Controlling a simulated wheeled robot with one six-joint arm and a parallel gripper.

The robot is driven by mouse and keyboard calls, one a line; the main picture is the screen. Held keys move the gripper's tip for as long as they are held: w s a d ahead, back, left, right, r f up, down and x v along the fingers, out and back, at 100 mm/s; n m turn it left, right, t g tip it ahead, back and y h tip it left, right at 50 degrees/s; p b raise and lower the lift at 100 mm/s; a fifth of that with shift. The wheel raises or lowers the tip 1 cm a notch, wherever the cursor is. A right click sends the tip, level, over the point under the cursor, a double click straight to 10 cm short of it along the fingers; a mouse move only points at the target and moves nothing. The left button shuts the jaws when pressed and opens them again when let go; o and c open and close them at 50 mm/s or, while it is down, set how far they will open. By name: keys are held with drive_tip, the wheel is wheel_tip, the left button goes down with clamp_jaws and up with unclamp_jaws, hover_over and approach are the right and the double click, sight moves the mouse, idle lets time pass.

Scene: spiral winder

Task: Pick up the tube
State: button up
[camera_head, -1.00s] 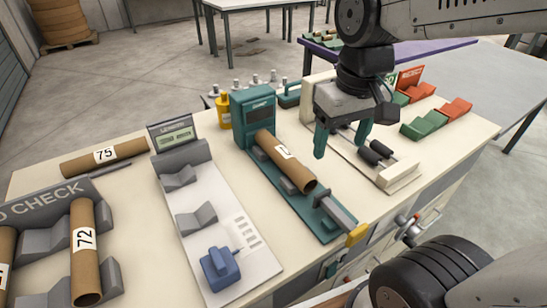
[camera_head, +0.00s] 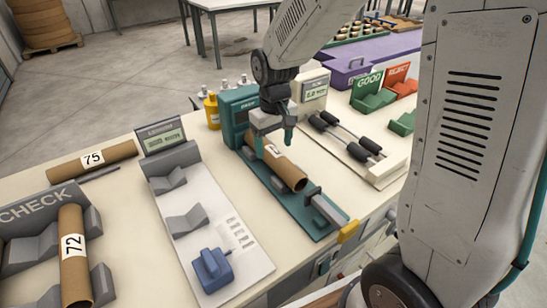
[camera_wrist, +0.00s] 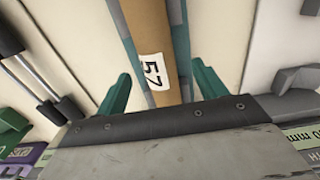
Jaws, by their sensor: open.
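A brown cardboard tube (camera_head: 287,174) lies along the teal winder fixture (camera_head: 317,227). Its white label reads 57 in the wrist view, where the tube (camera_wrist: 150,25) runs between my two teal fingers. My gripper (camera_head: 272,147) is open, with its fingers spread on either side of the tube near the label. The wrist view also shows the open gripper (camera_wrist: 163,90) empty. I cannot tell exactly how high the fingertips are above the tube. My gripper hides the tube's far part in the head view.
Tube 75 (camera_head: 118,156) lies at the back left and tube 72 (camera_head: 73,270) rests in the CHECK rack (camera_head: 30,240). A grey-cradled gauge plate (camera_head: 225,260) stands left of the winder. A roller unit (camera_head: 385,172) and GOOD and REJECT cradles stand right.

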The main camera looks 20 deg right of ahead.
sight(275, 152)
wheel_tip(275, 152, down, 4)
drive_tip(key=shift+w+d+f, duration=0.1)
drive_tip(key=shift+d+f, duration=0.05)
drive_tip(key=shift+f, duration=0.05)
drive_tip(key=c, duration=1.1)
drive_tip(key=shift+r, duration=0.1)
